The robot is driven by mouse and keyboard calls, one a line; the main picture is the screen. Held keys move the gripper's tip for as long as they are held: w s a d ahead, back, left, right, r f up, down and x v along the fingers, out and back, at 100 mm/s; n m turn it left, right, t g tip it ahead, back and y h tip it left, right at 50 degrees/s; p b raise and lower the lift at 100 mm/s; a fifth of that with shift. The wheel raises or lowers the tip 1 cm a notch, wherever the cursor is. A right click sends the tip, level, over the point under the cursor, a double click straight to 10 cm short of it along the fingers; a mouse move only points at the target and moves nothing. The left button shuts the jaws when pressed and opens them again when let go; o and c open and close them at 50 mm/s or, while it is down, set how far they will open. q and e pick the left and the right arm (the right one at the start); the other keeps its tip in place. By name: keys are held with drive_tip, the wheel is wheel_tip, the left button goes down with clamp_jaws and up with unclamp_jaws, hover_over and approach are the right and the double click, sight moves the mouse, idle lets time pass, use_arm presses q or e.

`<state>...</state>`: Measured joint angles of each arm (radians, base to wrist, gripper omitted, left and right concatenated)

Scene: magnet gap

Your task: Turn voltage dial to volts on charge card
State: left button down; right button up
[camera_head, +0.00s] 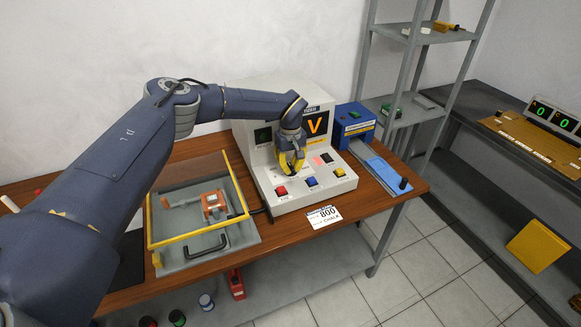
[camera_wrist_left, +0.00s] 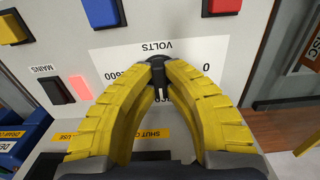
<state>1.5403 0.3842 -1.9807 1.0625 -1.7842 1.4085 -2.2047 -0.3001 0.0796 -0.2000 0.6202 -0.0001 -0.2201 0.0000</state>
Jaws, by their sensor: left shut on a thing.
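The white console (camera_head: 262,178) stands on the wooden table, with a dark screen showing an orange V (camera_head: 317,123); my arm hides part of the screen. My left gripper (camera_head: 291,170) is at the console's sloped panel. In the left wrist view its yellow fingers (camera_wrist_left: 158,66) are shut on the voltage dial (camera_wrist_left: 158,90), a dark knob with a white mark, mostly hidden between them. The upside-down VOLTS scale plate (camera_wrist_left: 115,62) shows around them. The charge card (camera_head: 324,216) reads 800 and lies at the table's front edge. My right gripper is out of view.
A yellow-framed clear cover (camera_head: 200,240) is left, a blue machine (camera_head: 354,125) right.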

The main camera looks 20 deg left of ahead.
sight(290, 166)
use_arm(q)
drive_tip(key=c, duration=1.5)
unclamp_jaws()
drive_tip(key=shift+o, duration=0.2)
wheel_tip(290, 166, up, 12)
